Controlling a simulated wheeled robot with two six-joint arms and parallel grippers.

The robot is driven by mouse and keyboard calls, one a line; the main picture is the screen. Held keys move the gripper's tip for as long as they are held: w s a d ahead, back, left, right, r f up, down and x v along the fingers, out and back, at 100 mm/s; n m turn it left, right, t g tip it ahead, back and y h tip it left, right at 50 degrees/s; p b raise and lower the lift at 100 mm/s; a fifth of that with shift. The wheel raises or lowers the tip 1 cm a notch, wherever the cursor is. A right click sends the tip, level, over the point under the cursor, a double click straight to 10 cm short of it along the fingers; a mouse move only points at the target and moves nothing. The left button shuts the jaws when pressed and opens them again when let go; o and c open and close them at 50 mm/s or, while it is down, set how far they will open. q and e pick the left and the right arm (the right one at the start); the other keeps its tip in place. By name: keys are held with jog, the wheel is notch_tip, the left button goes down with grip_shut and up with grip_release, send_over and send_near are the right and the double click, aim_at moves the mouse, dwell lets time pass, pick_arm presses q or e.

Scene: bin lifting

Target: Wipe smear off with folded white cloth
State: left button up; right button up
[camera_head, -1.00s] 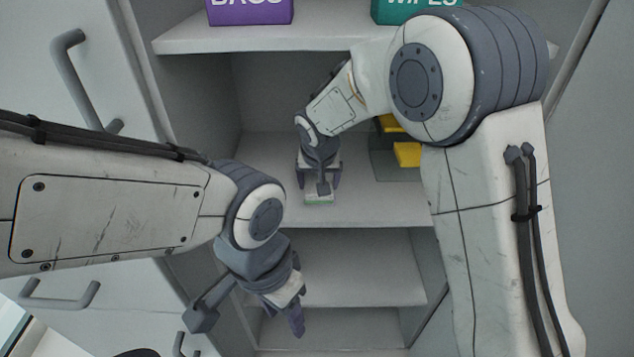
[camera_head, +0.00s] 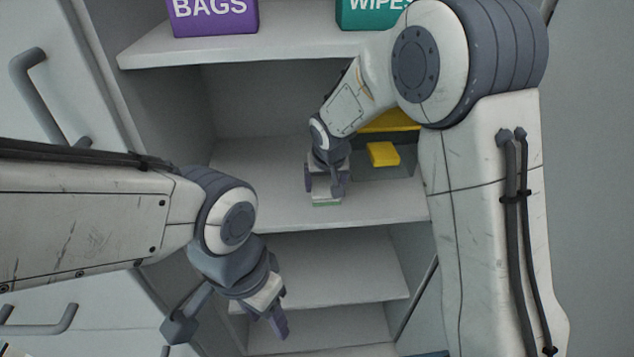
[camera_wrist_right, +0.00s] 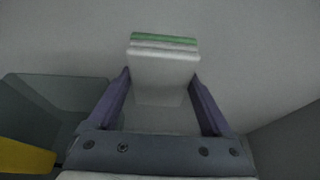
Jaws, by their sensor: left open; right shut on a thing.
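The folded white cloth (camera_head: 326,202) has a green stripe along one edge. My right gripper (camera_head: 327,190) is shut on it and holds it low at the middle shelf (camera_head: 262,205), near the front edge. In the right wrist view the cloth (camera_wrist_right: 164,68) sits between the two fingers of my right gripper (camera_wrist_right: 162,84). I cannot tell whether the cloth presses on the shelf. No smear can be made out; the cloth and gripper may hide it. My left gripper (camera_head: 268,310) is open and empty, in front of the lower shelves.
A grey see-through bin (camera_head: 398,172) with yellow things (camera_head: 383,153) stands just right of my right gripper; it also shows in the right wrist view (camera_wrist_right: 62,92). A purple BAGS box (camera_head: 213,14) and a teal WIPES box (camera_head: 368,14) stand on the shelf above. The middle shelf's left part is clear.

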aim_at(294, 192)
jog(key=shift+d+p, duration=0.7)
jog(key=shift+d, duration=1.2)
jog(key=shift+a+f+b, duration=0.15)
jog(key=shift+a+b, duration=0.35)
jog(key=shift+a, duration=0.3)
jog(key=shift+a+b, duration=0.35)
jog(key=shift+a, duration=0.75)
jog(key=shift+a+b, duration=0.55)
jog(key=shift+a, duration=0.6)
jog(key=shift+a+b, duration=0.35)
jog(key=shift+a, duration=2.35)
